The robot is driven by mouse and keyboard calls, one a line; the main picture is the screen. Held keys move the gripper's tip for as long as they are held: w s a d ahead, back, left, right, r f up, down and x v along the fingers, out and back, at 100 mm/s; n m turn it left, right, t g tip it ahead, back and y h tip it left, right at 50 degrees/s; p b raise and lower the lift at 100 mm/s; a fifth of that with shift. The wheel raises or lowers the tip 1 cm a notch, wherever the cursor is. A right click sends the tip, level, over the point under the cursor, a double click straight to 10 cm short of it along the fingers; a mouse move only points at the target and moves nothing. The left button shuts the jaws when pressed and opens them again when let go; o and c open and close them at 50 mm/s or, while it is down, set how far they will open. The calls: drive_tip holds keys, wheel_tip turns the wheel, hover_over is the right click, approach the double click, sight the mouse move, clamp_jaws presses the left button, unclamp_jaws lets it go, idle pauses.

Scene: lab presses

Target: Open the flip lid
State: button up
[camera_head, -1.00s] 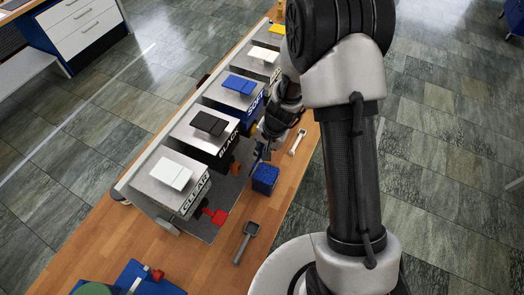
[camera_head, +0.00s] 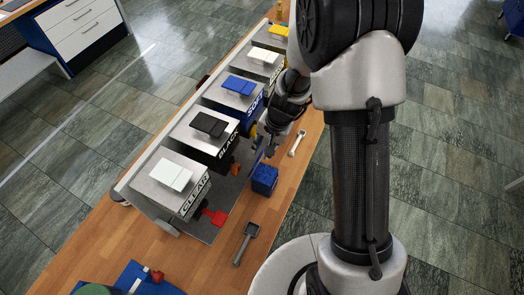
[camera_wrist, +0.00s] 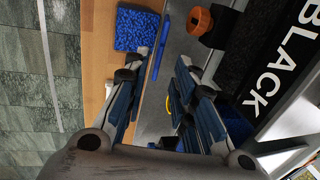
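A small blue box (camera_head: 264,180) stands on the wooden table beside the row of presses. In the wrist view its top shows as a textured blue square (camera_wrist: 137,29). A thin blue plate (camera_head: 257,161), seemingly its flip lid, stands up along the side nearer the presses. It shows nearly edge-on in the wrist view (camera_wrist: 160,46). My gripper (camera_head: 266,145) is just beyond the box and plate in the head view. In the wrist view my gripper (camera_wrist: 162,62) has its fingers apart, with nothing held between them. Whether a finger touches the plate cannot be told.
The presses labelled CLEAR (camera_head: 178,186), BLACK (camera_head: 206,137) and SOFT (camera_head: 237,90) stand close on the left, with knobs and a red part (camera_head: 215,216) jutting out. A scoop (camera_head: 246,243) and a wrench (camera_head: 297,143) lie on the table.

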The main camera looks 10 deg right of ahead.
drive_tip(key=v, duration=0.8)
drive_tip(key=shift+r, duration=0.15)
drive_tip(key=shift+c, duration=0.4)
